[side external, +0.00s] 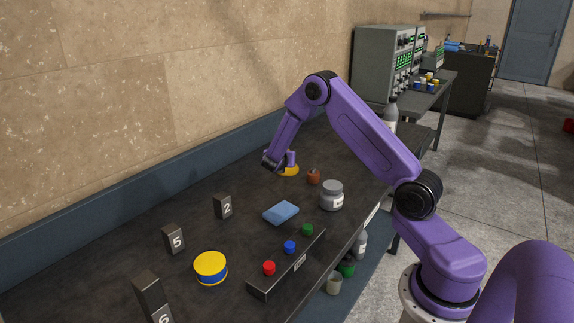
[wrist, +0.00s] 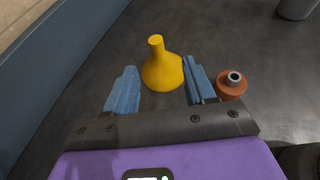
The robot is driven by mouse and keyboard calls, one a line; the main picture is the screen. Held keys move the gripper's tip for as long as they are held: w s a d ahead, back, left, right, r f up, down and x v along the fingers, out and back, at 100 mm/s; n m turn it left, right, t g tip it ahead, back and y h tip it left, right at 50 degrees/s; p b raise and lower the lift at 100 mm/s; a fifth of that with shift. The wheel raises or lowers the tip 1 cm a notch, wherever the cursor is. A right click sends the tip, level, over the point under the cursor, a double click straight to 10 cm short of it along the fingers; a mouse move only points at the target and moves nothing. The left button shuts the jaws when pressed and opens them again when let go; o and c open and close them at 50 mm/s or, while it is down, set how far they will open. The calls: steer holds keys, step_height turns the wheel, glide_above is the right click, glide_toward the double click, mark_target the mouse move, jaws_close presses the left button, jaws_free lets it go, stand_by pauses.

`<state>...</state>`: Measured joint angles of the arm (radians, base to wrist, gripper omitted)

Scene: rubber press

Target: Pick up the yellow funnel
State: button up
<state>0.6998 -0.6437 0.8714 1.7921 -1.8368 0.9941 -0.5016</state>
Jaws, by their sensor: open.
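The yellow funnel (wrist: 162,68) stands on the dark tabletop with its narrow spout pointing up. In the wrist view it lies between and slightly beyond my gripper's (wrist: 160,82) two blue fingers, nearer the right finger. The fingers are apart with nothing held. In the side external view, my gripper (side external: 279,163) is low over the far part of the table, and only part of the funnel (side external: 290,171) shows there, the rest hidden behind the gripper. I cannot tell whether the right finger touches the funnel.
A small orange-brown bottle (wrist: 232,84) stands just right of my right finger. A grey jar (side external: 332,197), a blue sponge-like block (side external: 281,212), a button box (side external: 287,265), a yellow-and-blue tin (side external: 210,267) and numbered blocks (side external: 222,206) stand nearer the camera. The wall runs along the left.

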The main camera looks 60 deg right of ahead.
steer(key=x, duration=0.6)
steer(key=shift+d, duration=0.1)
steer(key=shift+w+x, duration=0.2)
steer(key=shift+x, duration=2.4)
jaws_close()
